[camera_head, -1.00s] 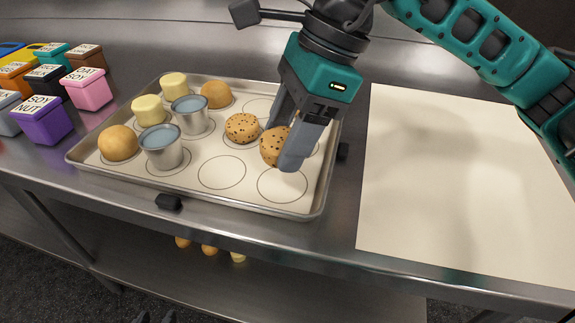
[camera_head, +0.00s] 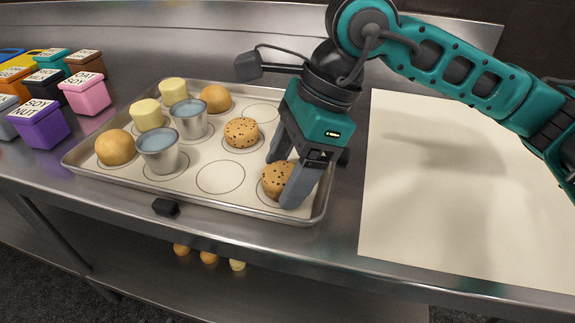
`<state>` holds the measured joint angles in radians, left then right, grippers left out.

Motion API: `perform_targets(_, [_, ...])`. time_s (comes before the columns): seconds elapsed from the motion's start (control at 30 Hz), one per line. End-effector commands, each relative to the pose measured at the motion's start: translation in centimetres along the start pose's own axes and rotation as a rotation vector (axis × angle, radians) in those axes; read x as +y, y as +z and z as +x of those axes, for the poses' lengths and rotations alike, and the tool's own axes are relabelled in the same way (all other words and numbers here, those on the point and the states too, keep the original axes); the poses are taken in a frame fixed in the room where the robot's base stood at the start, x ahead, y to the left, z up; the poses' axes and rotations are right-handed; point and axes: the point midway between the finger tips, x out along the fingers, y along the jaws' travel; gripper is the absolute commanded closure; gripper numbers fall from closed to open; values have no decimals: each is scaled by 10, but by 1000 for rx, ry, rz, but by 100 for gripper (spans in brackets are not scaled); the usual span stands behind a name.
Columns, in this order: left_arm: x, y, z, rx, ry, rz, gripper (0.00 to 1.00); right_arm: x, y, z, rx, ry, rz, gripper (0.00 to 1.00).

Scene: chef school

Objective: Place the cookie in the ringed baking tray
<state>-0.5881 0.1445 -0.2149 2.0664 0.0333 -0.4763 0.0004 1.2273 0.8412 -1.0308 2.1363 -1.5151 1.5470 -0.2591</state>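My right gripper (camera_head: 281,182) is over the lower right of the ringed baking tray (camera_head: 110,180), pointing down. Its two fingers are on either side of a brown speckled cookie (camera_head: 274,181) and appear shut on it. The cookie is at the front right ring, low to the tray; whether it rests on the surface is hard to tell, and the fingers hide part of it and the ring. A second speckled cookie (camera_head: 241,132) lies in a ring further back. My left gripper is not in view.
The tray also holds two metal cups (camera_head: 160,162), yellow cylinders (camera_head: 147,115) and round buns (camera_head: 115,147). An empty ring (camera_head: 221,177) is left of the held cookie. Coloured labelled boxes (camera_head: 40,125) stand at left. A bare cream sheet (camera_head: 440,215) lies at right.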

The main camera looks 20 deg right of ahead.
Motion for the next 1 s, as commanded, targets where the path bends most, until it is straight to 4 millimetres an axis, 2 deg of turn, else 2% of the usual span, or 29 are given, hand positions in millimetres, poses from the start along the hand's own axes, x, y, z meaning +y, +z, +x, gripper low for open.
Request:
perform_targets(0.13, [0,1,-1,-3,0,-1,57,0,0,0,0,0,0,16])
perform_targets(0.47, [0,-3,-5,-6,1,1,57,0,2,-6,0,0,0,16])
perform_targets(0.57, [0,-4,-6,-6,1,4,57,-1,2,-21,-2,-4,1,16])
perform_targets(0.9, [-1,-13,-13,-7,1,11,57,0,2,-94,-2,-3,1,16])
perform_targets(1.0, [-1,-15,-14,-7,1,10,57,-1,2,-109,-1,-2,1,16])
